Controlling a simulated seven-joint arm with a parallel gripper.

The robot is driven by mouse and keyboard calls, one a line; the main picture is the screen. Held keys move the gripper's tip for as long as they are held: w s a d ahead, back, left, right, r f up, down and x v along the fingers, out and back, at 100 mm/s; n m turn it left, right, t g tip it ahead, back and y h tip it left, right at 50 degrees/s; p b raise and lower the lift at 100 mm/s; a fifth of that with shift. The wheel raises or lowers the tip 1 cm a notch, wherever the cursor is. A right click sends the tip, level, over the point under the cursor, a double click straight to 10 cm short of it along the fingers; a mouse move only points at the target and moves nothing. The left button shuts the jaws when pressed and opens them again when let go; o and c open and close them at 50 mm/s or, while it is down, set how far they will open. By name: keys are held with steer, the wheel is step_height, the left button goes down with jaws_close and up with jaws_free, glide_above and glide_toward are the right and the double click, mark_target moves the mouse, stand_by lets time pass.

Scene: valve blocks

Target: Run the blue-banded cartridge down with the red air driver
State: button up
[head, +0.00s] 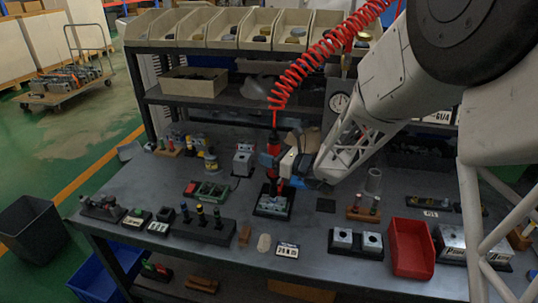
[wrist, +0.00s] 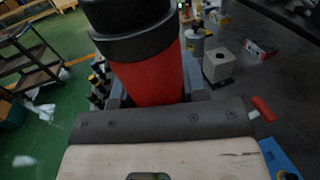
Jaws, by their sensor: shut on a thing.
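The red air driver (head: 273,146) hangs upright below a red coiled hose. My gripper (head: 277,160) is shut on it at its side. In the wrist view the driver's red body with a black upper part (wrist: 145,50) stands between the fingers. The driver is above a dark valve block (head: 273,203) with a white label, near the middle of the bench. Its lower tip and any contact with the block are too small to tell. I cannot make out the blue-banded cartridge; it may be hidden under the driver.
A green-topped block (head: 208,190) and a rack of dark, banded pieces (head: 205,226) lie to the left. A grey box (head: 243,160) stands behind.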

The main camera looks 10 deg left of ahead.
steer(key=shift+f, duration=1.3)
stand_by(1.7)
steer(key=shift+r, duration=0.25)
stand_by(0.7)
steer(key=shift+r, duration=0.55)
steer(key=shift+r, duration=3.7)
